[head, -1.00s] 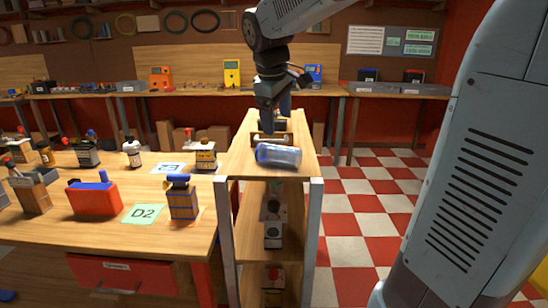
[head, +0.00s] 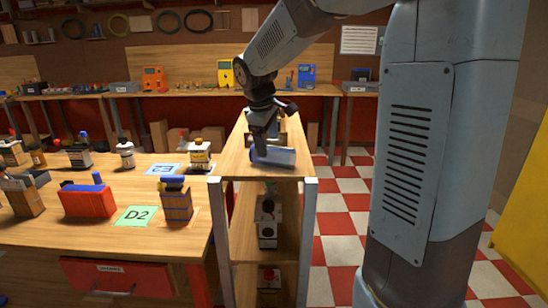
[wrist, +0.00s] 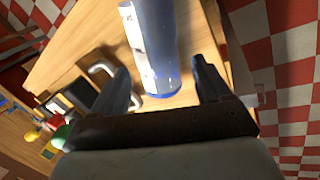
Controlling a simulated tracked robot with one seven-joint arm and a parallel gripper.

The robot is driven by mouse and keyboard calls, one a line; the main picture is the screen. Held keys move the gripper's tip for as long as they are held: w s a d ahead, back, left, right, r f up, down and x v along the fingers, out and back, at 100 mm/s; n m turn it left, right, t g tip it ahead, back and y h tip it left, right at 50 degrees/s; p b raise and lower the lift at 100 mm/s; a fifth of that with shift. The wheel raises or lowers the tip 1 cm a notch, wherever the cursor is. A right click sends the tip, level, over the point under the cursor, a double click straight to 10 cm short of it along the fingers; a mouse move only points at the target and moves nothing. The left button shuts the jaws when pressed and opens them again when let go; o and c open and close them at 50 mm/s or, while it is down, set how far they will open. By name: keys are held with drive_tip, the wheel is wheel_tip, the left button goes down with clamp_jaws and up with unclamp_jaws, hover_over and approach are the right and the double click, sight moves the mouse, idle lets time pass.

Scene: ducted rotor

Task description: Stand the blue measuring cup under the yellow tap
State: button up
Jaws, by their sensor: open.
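In the wrist view, my open gripper (wrist: 160,70) has one finger on each side of the cup's near end (wrist: 152,45). I cannot tell whether the fingers touch it. I cannot make out the yellow tap in either view.
A dark box with a metal handle (wrist: 75,93) sits beside the cup on the shelf top. Bottles and tool blocks stand on the workbench (head: 110,250) at left. The red-and-white checked floor (head: 335,225) at right is clear. A yellow panel (head: 525,215) stands at far right.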

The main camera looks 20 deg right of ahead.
sight(271, 148)
drive_tip(key=shift+d+x, duration=0.15)
drive_tip(key=shift+x, duration=1.15)
drive_tip(key=shift+d+x, duration=0.1)
drive_tip(key=shift+x, duration=1.2)
drive_tip(key=shift+r, duration=0.1)
drive_tip(key=c, duration=0.9)
drive_tip(key=shift+r, duration=0.15)
